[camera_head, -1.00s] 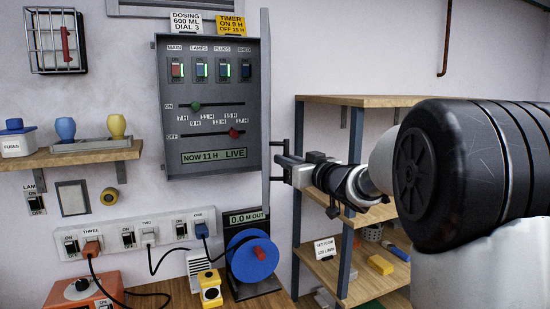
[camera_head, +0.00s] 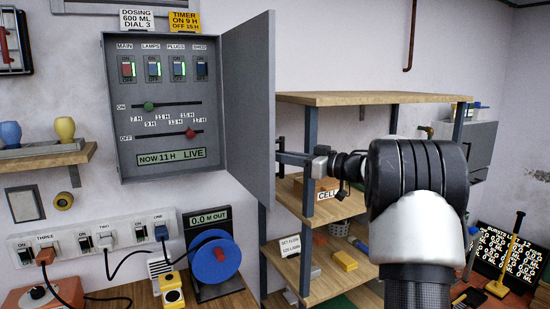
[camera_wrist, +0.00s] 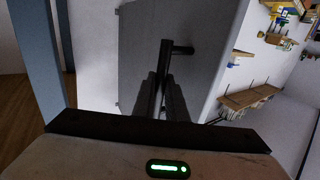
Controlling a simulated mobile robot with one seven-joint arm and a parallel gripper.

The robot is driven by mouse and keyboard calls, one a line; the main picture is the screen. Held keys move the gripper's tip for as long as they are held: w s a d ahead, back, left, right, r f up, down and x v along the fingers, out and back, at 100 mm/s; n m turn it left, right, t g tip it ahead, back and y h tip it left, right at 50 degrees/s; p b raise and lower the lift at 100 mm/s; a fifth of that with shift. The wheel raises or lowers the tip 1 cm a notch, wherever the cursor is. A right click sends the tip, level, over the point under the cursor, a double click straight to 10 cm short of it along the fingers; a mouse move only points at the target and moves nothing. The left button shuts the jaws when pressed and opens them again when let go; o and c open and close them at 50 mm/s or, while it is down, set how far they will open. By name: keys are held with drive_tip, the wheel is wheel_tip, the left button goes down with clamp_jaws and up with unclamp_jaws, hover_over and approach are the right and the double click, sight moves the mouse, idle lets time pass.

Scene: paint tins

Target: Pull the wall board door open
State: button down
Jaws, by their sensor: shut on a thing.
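The wall board (camera_head: 160,105) is a grey cabinet on the wall in the head view. Its grey door (camera_head: 250,110) stands swung out from the right side, with its inner face towards the camera. My gripper (camera_head: 287,158) is at the door's outer side, near the free edge. In the wrist view the dark fingers (camera_wrist: 163,88) are shut on the dark bar handle (camera_wrist: 178,49), which stands out from the grey door face (camera_wrist: 140,45). The handle's grasped part is hidden between the fingers.
A wooden shelf unit (camera_head: 365,99) with blue posts stands right of the door, close behind my gripper. Below the board are a socket strip (camera_head: 100,232) with cables and a blue reel (camera_head: 215,260). A yellow-handled tool (camera_head: 505,270) stands at the far right.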

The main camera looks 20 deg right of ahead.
drive_tip(key=shift+w+d, duration=0.1)
drive_tip(key=shift+d, duration=0.2)
drive_tip(key=c, duration=1.8)
unclamp_jaws()
drive_tip(key=shift+o, duration=0.2)
drive_tip(key=b+v, duration=0.2)
drive_tip(key=v, duration=1.5)
drive_tip(key=shift+d, duration=0.3)
